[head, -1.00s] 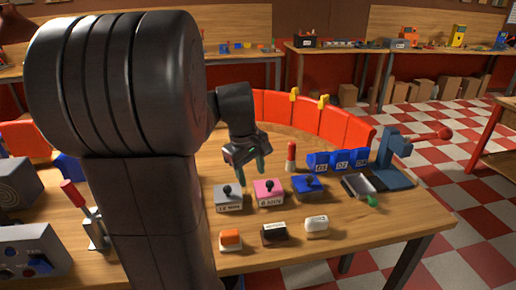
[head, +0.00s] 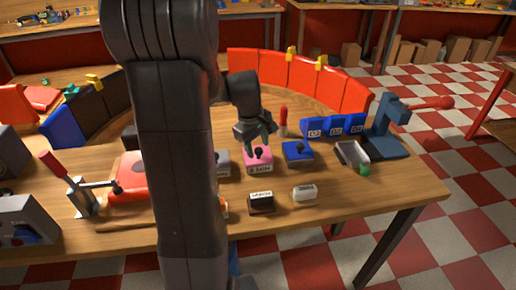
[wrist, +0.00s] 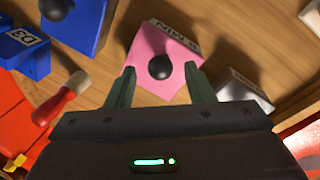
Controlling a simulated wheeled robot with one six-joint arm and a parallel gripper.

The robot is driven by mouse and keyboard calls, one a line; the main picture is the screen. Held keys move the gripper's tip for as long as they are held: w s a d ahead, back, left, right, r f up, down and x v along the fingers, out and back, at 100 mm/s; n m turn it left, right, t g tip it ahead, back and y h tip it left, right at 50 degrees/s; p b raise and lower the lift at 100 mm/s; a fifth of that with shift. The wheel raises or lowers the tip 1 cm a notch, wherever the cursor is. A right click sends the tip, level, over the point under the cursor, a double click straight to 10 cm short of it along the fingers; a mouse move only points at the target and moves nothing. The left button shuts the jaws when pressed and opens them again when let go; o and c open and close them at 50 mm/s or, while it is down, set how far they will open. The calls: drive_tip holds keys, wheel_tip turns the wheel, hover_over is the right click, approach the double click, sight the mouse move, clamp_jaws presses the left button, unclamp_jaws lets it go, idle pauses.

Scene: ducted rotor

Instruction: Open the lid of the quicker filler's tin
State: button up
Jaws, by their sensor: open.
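A pink tin (head: 258,163) with a black ball knob (wrist: 159,67) on its lid stands on the table; its lid is on. A blue tin (head: 297,153) with a black knob stands to the right. A grey tin (head: 223,163), partly hidden by my arm, stands to the left; it also shows in the wrist view (wrist: 243,88).
A red-topped peg (head: 283,122) stands behind the tins. Blue numbered blocks (head: 335,127), a metal tray (head: 352,154) and a blue lever press (head: 388,130) are to the right. A black block (head: 261,202) and a white block (head: 305,193) lie in front. Red panels (head: 300,78) curve behind.

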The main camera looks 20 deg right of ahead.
drive_tip(key=shift+d+f, duration=0.15)
drive_tip(key=shift+f, duration=0.7)
drive_tip(key=shift+c, duration=0.5)
clamp_jaws()
drive_tip(key=shift+r, duration=0.15)
